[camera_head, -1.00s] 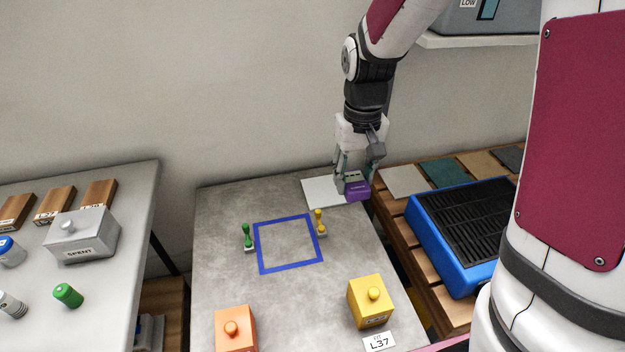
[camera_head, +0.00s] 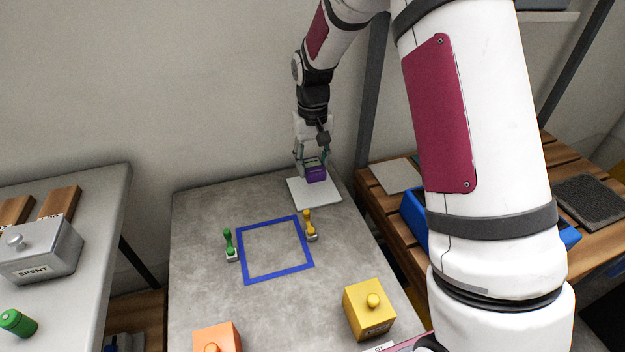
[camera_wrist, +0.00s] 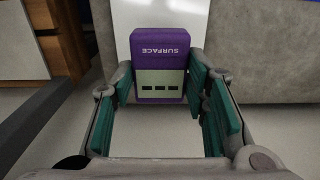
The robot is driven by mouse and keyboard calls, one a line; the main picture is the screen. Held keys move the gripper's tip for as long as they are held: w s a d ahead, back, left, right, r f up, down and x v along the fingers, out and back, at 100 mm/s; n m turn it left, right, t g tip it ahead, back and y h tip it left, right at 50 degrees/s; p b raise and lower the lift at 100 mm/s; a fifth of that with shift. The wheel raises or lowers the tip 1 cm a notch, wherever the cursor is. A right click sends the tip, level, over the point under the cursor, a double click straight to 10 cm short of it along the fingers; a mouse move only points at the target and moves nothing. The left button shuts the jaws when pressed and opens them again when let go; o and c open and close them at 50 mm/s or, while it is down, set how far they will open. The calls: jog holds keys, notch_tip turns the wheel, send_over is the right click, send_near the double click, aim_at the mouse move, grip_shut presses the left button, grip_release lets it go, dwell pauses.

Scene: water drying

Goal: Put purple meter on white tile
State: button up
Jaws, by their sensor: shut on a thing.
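The purple meter (camera_head: 316,175) is a small boxy device with a grey display face. My gripper (camera_head: 312,164) is shut on it, with a finger on each side. In the wrist view the meter (camera_wrist: 160,50) shows the word SURFACE and sits between the green finger pads (camera_wrist: 163,95). The white tile (camera_head: 314,198) lies flat at the back right of the grey table. The meter appears over the tile's back part; I cannot tell whether it touches. The tile also shows behind the meter in the wrist view (camera_wrist: 160,12).
A blue square outline (camera_head: 275,249) marks the grey table, with a green stamp-like piece (camera_head: 230,246) and a yellow one (camera_head: 310,228) beside it. A yellow block (camera_head: 369,312) and an orange block (camera_head: 217,338) stand nearer. A slatted wooden bench (camera_head: 375,183) is at the right.

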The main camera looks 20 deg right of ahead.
aim_at(313, 188)
jog(key=shift+f+b, duration=0.65)
jog(key=shift+f, duration=1.8)
jog(key=shift+f, duration=0.15)
jog(key=o, duration=1.2)
notch_tip(313, 188, up, 12)
jog(key=p, duration=0.3)
jog(key=shift+r, duration=0.25)
